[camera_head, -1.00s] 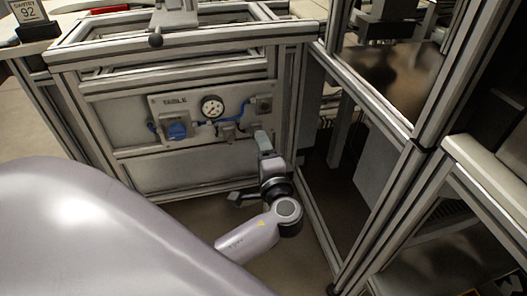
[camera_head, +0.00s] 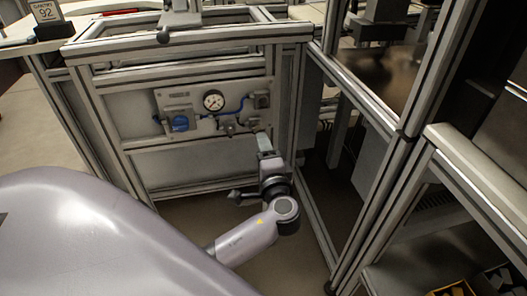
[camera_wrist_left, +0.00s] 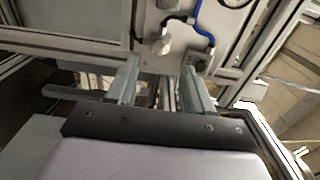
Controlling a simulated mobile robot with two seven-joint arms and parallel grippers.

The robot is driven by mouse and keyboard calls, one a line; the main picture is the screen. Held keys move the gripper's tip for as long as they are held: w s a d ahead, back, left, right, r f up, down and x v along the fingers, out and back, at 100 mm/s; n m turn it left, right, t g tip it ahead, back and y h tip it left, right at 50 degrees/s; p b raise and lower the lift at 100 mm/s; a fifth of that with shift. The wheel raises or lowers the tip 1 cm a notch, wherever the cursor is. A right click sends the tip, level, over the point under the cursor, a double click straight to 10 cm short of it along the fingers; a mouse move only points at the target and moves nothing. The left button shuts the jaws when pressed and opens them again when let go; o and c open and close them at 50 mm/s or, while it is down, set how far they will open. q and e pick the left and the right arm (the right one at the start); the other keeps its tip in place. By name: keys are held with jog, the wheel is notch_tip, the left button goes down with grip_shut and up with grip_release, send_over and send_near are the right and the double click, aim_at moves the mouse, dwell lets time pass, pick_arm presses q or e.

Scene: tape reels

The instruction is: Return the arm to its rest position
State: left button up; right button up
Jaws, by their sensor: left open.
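My left gripper (camera_head: 264,143) shows in the head view in front of the lower panel of the metal frame, at the end of my purple-grey arm. In the left wrist view its two fingers (camera_wrist_left: 163,82) stand apart with nothing between them, so it is open and empty. Its fingers point toward the panel with the gauge. Whether it touches the panel cannot be told. My right gripper is not in view.
Aluminium frame posts (camera_head: 374,222) stand close on the right. A sign reading 92 (camera_head: 46,12) is at the upper left. Bare floor (camera_head: 290,262) lies below the arm.

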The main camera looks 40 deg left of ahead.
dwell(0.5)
pick_arm(q)
jog(key=s+d+f+n+g+h, duration=0.1)
jog(key=s+d+f+h, duration=0.45)
jog(key=f, duration=0.25)
jog(key=s+d+f+n+g+h, duration=0.1)
jog(key=s+d+f+h, duration=0.3)
jog(key=s+f+h, duration=0.4)
jog(key=s+d+n+h, duration=0.2)
jog(key=s+d+n, duration=0.1)
jog(key=s+d, duration=0.15)
notch_tip(320, 180, up, 12)
jog(key=s+a+p, duration=0.1)
jog(key=s+p, duration=0.1)
jog(key=p, duration=1.2)
jog(key=shift+s+a+n+t+p, duration=0.15)
jog(key=shift+a+n+t+p, duration=0.15)
jog(key=shift+a+n+p, duration=0.1)
jog(key=shift+r, duration=0.1)
